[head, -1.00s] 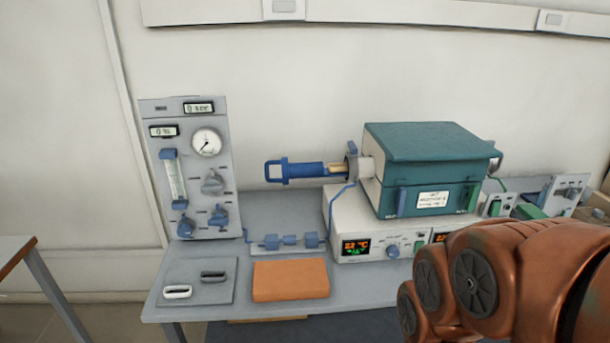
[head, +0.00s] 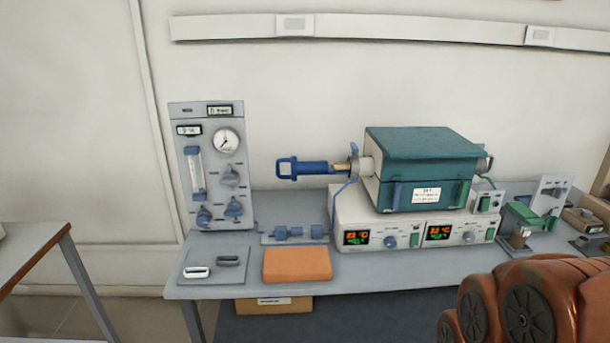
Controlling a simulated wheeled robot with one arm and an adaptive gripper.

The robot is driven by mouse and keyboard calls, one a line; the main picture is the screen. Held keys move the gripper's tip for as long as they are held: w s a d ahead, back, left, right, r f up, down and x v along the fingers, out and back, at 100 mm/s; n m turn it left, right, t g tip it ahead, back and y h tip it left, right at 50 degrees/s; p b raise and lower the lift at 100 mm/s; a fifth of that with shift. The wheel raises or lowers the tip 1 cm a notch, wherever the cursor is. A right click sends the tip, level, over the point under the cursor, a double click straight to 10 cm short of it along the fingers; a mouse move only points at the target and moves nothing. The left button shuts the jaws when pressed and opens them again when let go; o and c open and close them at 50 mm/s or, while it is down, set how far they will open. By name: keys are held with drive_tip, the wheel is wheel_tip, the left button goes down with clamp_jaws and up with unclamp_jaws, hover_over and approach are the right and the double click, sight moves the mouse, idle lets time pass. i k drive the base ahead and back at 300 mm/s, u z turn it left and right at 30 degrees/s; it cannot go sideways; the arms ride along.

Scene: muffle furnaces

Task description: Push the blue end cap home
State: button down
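The blue end cap (head: 302,169) has a loop handle at its left end. It sticks out to the left of the teal tube furnace (head: 422,165), level with the tube's end. A short tan length shows between the blue body and the grey collar (head: 362,167) at the furnace's left side. The furnace stands on a white control unit with lit displays (head: 440,233). My copper-coloured arm shows at the lower right, well apart from the cap. My gripper is out of the picture.
A grey gas panel (head: 213,165) with a gauge stands left of the cap. An orange block (head: 297,265) and a plate with two handles (head: 214,278) lie on the grey bench (head: 370,272). Wall space above the cap is clear.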

sight(297, 168)
drive_tip(key=z, duration=0.5)
drive_tip(key=i, duration=0.75)
drive_tip(key=u, duration=2.95)
